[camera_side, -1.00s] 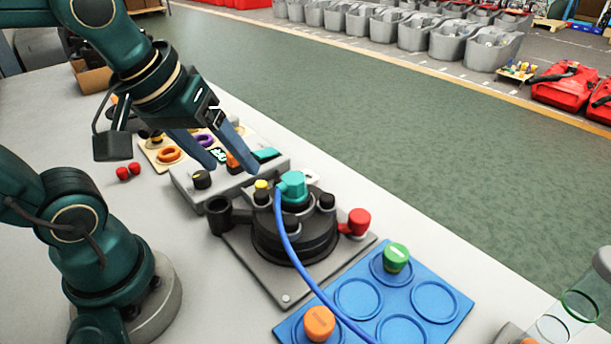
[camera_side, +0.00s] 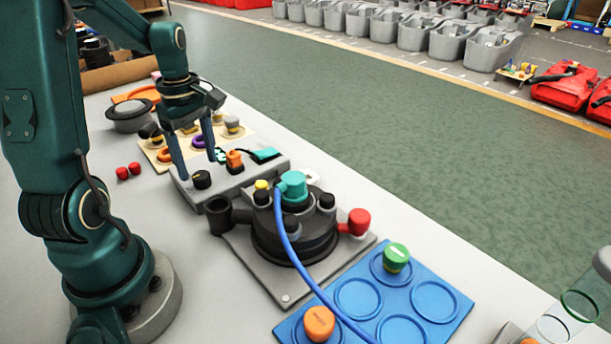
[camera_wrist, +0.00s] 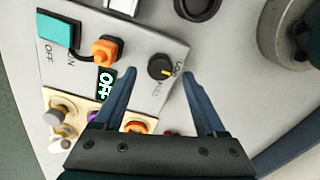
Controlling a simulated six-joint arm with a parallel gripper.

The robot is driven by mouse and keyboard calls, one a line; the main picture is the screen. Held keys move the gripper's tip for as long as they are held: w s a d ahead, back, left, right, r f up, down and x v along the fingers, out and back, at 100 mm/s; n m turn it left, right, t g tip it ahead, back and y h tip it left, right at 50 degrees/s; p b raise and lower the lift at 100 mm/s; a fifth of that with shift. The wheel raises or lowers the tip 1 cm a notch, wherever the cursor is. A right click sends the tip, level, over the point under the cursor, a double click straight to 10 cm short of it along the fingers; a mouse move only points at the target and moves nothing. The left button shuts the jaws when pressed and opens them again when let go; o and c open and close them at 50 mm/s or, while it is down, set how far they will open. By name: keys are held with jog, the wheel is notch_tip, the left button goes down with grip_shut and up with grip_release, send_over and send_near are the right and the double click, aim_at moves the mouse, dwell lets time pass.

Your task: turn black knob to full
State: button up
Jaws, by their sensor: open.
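The black knob (camera_side: 201,179) sits on the left end of the grey control box (camera_side: 228,184). In the wrist view my gripper (camera_wrist: 156,75) has a finger on each side of the knob in the picture, with nothing between the tips held. I cannot tell the height gap between fingertips and knob.
An orange switch (camera_side: 234,158) and a teal rocker (camera_side: 265,154) share the box. A black round machine with a teal cap (camera_side: 293,186) stands in front to the right. A board of coloured rings lies behind the box. Two red balls (camera_side: 128,171) lie at left.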

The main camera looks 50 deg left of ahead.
aim_at(201, 178)
jog(key=shift+f, duration=1.4)
grip_shut()
jog(key=shift+m, duration=0.4)
jog(key=m, duration=0.5)
jog(key=shift+m, duration=0.4)
jog(key=m, duration=0.5)
jog(key=shift+m, duration=0.3)
grip_release()
